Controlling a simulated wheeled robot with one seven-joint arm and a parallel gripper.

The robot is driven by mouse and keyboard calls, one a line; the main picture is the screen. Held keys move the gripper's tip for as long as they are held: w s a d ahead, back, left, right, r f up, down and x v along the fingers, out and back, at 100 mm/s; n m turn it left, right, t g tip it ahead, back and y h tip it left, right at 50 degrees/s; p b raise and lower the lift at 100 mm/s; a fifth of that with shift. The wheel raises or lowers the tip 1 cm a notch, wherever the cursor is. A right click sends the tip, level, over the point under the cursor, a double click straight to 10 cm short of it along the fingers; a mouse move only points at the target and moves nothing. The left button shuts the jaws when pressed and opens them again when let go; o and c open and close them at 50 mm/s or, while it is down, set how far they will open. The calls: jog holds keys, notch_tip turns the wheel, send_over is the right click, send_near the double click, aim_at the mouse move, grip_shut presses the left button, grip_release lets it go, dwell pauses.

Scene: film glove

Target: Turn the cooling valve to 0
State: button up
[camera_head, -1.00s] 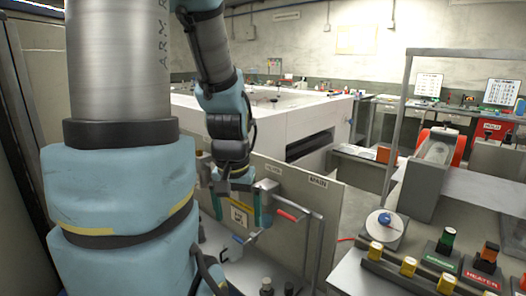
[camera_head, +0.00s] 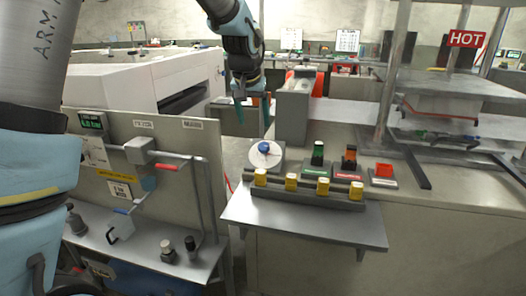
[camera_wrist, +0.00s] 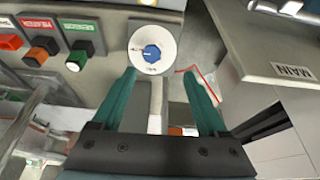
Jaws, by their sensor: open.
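A round white dial with a blue knob (camera_head: 265,149) sits at the left end of the bench, behind the row of yellow knobs. In the wrist view the blue knob (camera_wrist: 151,53) is near the top, with small marks around it too blurred to read. My gripper (camera_head: 252,112) is open and empty, above and behind the dial in the head view. In the wrist view its two teal fingers (camera_wrist: 160,75) are spread apart, with the dial beyond their tips and not between them. A blue-handled valve (camera_head: 122,211) and a red-handled valve (camera_head: 168,167) are on the pipes at left.
Yellow knobs (camera_head: 291,182) line the bench front. A green switch (camera_head: 318,153), an orange switch (camera_head: 350,157) and a red button (camera_head: 384,171) stand right of the dial. A grey post (camera_head: 388,75) rises behind them. The pipe panel (camera_head: 140,130) is at left.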

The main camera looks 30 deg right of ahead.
aim_at(264, 144)
jog(key=p+x, duration=0.1)
jog(key=x, duration=0.2)
jog(key=d+p+x, duration=0.1)
jog(key=x, duration=0.7)
jog(key=shift+s+d+r+p, duration=0.15)
jog(key=shift+s+d+p, duration=0.05)
jog(key=shift+d+p, duration=0.2)
grip_shut()
